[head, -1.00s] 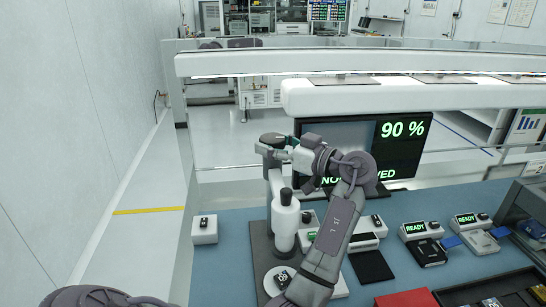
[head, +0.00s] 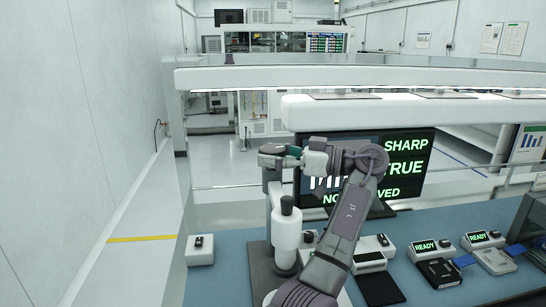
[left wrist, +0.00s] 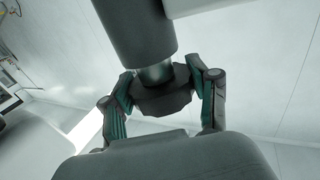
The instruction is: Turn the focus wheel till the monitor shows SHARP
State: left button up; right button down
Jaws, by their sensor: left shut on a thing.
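A white microscope (head: 286,235) with a dark eyepiece stands upright on a dark base on the blue bench. My left gripper (head: 274,156) is at the top of its column, and its arm crosses in front of the monitor. In the left wrist view my left gripper (left wrist: 163,88) has its two fingers closed on the sides of the dark faceted focus wheel (left wrist: 163,101). The monitor (head: 405,160) shows SHARP and TRUE in green, with a line below partly hidden by my arm. My right gripper is not in view.
A small white box with a dark switch (head: 200,250) stands left of the microscope. Several devices stand to the right, two with READY displays (head: 432,246). A white overhead beam (head: 410,112) runs above the monitor.

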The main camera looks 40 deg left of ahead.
pick_arm(q)
jog(key=shift+r, duration=0.1)
jog(key=o, duration=1.2)
jog(key=v, duration=1.2)
